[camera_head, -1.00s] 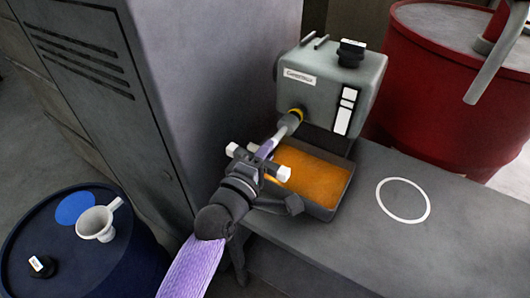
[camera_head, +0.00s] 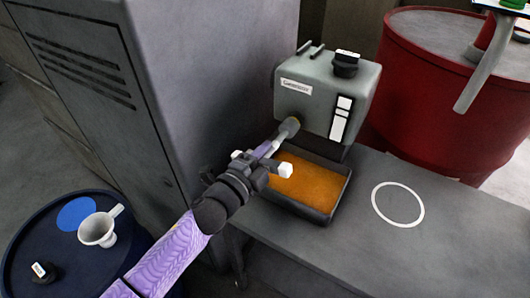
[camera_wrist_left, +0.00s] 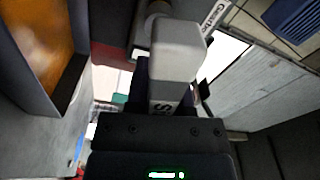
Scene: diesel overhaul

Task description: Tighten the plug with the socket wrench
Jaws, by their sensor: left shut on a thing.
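The socket wrench (camera_head: 265,150) has a pale purple-grey shaft and a grey socket end. The socket end (camera_head: 289,128) is at the lower left of the box's front face. It covers the plug's place there, so the plug is hidden; only a thin yellowish edge shows, and I cannot tell how far it is seated. In the left wrist view a pale grey block (camera_wrist_left: 177,55) stands in front of the gripper body. My right gripper is not in view.
A tray (camera_head: 338,206) of orange fluid sits below the box on the grey bench (camera_head: 375,240). A white ring (camera_head: 377,196) marks clear bench. A grey cabinet (camera_head: 160,110) stands close left. A blue drum (camera_head: 25,230) holds a white funnel (camera_head: 97,228) and black cap (camera_head: 42,271). A red drum (camera_head: 420,100) stands behind.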

